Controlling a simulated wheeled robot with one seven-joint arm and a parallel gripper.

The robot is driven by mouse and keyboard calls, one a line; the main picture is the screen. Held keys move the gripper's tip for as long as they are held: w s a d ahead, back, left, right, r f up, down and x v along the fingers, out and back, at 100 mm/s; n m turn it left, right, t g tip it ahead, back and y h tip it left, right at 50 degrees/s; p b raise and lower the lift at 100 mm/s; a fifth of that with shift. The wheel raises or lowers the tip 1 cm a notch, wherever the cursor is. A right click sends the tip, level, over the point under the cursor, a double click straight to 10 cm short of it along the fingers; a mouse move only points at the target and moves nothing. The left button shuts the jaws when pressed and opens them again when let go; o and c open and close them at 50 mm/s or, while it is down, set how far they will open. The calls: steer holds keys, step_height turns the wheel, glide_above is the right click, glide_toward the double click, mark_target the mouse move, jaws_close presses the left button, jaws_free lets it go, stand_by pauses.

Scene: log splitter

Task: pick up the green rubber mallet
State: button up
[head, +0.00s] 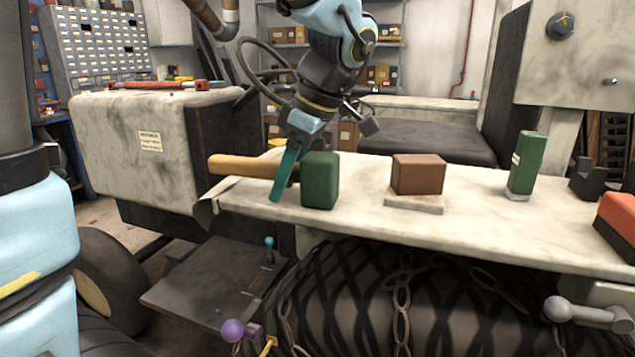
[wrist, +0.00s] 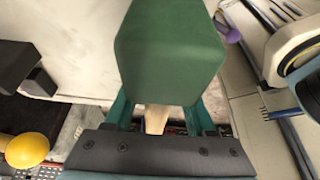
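The green rubber mallet lies on the pale worktop, its blocky green head (head: 320,181) to the right and its wooden handle (head: 238,166) reaching left over the worktop's edge. My gripper (head: 283,178) points down at the handle just left of the head, its near teal finger crossing in front of the handle. In the wrist view the mallet head (wrist: 170,52) fills the top middle and hides the fingertips. A short piece of handle shows between the two teal fingers (wrist: 157,112), with gaps on both sides. The gripper looks open around the handle.
On the worktop (head: 470,230) to the right are a brown block (head: 418,174) on a pale pad, an upright green box (head: 525,163) and a red-orange block (head: 619,222). A pale cabinet (head: 150,140) stands left. A chained tyre (head: 370,300) is below the worktop.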

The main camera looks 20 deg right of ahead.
jaws_close()
stand_by(1.1)
